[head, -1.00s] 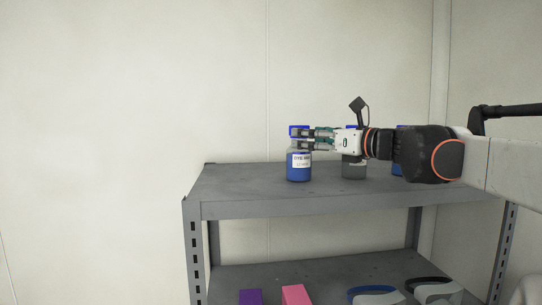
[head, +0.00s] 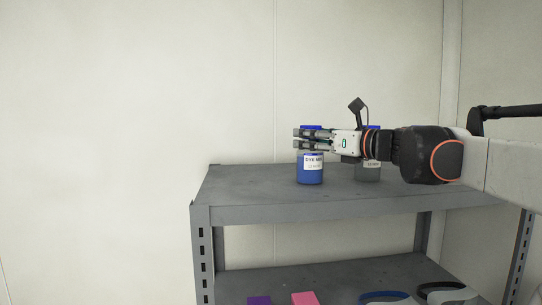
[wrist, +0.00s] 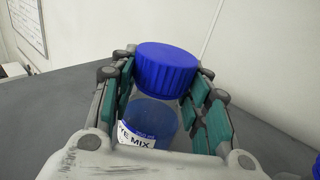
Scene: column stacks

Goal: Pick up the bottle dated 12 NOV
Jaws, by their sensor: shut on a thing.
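A blue bottle (head: 310,174) with a blue cap and a white label reading "DYE MIX" is upright at the upper shelf's left part. The smaller label line is too small to read surely. My gripper (head: 308,140) reaches in from the right and is shut on this bottle around its upper part, below the cap. In the wrist view the bottle's cap (wrist: 167,70) and label (wrist: 138,136) show between the fingers (wrist: 165,100). I cannot tell whether its base touches the shelf. A grey bottle (head: 368,174) with a blue cap stands to the right, partly hidden by my arm.
The upper shelf (head: 250,185) is grey metal with free room at its left. The lower shelf (head: 340,275) holds a purple block (head: 259,300), a pink block (head: 304,298) and two curved items. A blue thing (wrist: 316,168) shows at the wrist view's right edge.

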